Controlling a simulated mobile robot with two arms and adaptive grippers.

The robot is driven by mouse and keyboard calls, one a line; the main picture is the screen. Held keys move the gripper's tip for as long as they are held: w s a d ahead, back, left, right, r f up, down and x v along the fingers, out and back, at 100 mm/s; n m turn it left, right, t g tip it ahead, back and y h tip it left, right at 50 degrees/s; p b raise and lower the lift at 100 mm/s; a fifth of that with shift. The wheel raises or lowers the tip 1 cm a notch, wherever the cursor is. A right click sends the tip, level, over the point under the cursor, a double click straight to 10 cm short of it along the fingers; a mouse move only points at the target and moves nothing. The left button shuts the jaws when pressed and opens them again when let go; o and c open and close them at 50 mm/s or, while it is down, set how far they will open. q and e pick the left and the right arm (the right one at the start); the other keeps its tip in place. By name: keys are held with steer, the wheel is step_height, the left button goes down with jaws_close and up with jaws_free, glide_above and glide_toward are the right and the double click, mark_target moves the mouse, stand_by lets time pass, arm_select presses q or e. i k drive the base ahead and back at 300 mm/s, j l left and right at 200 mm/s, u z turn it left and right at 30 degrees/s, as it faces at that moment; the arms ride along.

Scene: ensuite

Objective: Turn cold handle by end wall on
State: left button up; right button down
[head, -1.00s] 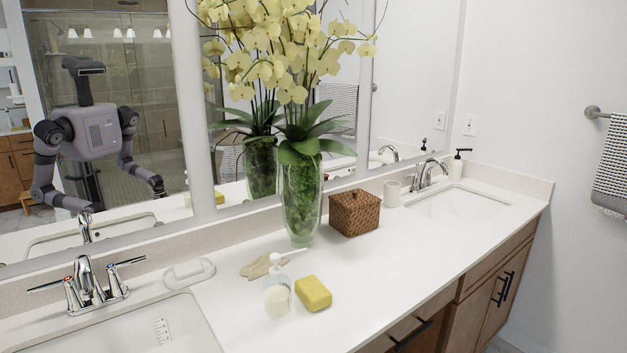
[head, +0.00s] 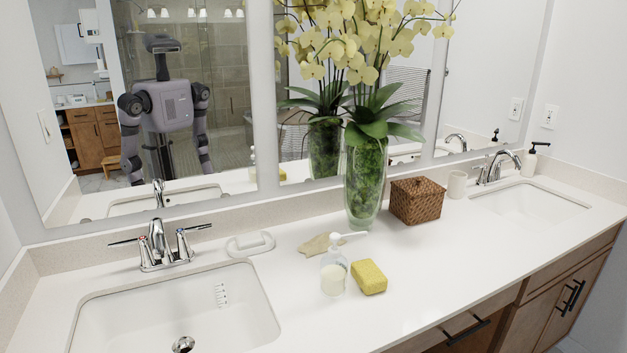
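A chrome two-handle faucet (head: 158,245) stands behind the near left sink (head: 175,305). Its left lever (head: 124,242) points toward the left end wall and its right lever (head: 198,228) points right. A second chrome faucet (head: 505,163) stands behind the far right sink (head: 530,200); its handles are small and partly overlapped by the spout. Neither of my grippers is directly in view. My reflection in the mirror shows both arms hanging, with the gripper ends cut off.
On the white counter (head: 430,265) between the sinks are a soap dish (head: 250,245), pump bottle (head: 333,275), yellow sponge (head: 369,277), glass orchid vase (head: 364,185), wicker box (head: 416,202) and cup (head: 457,184).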

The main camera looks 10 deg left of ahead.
mark_target(182, 233)
steer(key=i+l+u, duration=0.15)
steer(key=u, duration=1.05)
